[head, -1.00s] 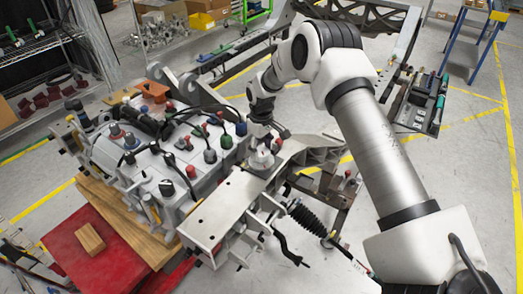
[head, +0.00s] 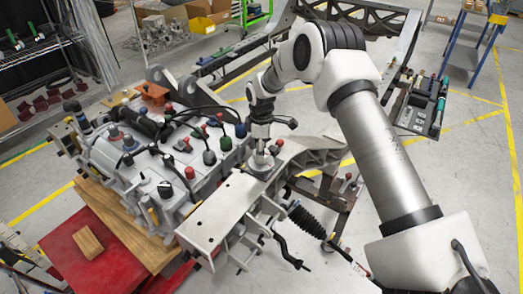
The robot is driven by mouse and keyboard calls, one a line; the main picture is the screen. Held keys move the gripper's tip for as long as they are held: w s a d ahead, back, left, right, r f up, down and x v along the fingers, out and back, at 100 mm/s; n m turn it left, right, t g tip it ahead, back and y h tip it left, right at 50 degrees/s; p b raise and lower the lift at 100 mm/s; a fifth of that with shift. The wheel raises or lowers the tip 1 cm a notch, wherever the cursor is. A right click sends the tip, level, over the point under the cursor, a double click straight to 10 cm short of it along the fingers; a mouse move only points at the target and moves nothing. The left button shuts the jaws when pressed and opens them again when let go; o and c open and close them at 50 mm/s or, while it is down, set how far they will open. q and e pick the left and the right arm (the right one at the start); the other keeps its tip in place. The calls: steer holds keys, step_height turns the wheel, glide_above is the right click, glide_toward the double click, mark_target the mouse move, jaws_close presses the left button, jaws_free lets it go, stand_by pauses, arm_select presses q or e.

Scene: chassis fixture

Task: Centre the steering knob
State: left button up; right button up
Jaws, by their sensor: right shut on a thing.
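My right gripper (head: 261,152) points down at the far end of a flat pale metal plate (head: 222,212), beside the grey engine-like unit. It is shut on a small light-grey round part (head: 260,162), which seems to be the steering knob. The fingers and wrist hide much of this knob, so I cannot tell whether it is centred. My left gripper is not in view.
The grey unit (head: 150,170) with several coloured caps and a black hose stands close to the left of my gripper. A metal bracket (head: 310,152) and a black ribbed boot (head: 306,220) lie to the right. Clear floor (head: 480,170) is at the far right.

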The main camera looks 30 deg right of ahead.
steer(key=shift+s+a+f, duration=0.1)
steer(key=shift+s+f, duration=0.05)
steer(key=shift+f, duration=0.05)
steer(key=o, duration=1.1)
steer(key=shift+o, duration=0.2)
steer(key=shift+r, duration=0.2)
steer(key=shift+w+r, duration=0.2)
steer(key=shift+r, duration=0.15)
step_height(320, 180, up, 11)
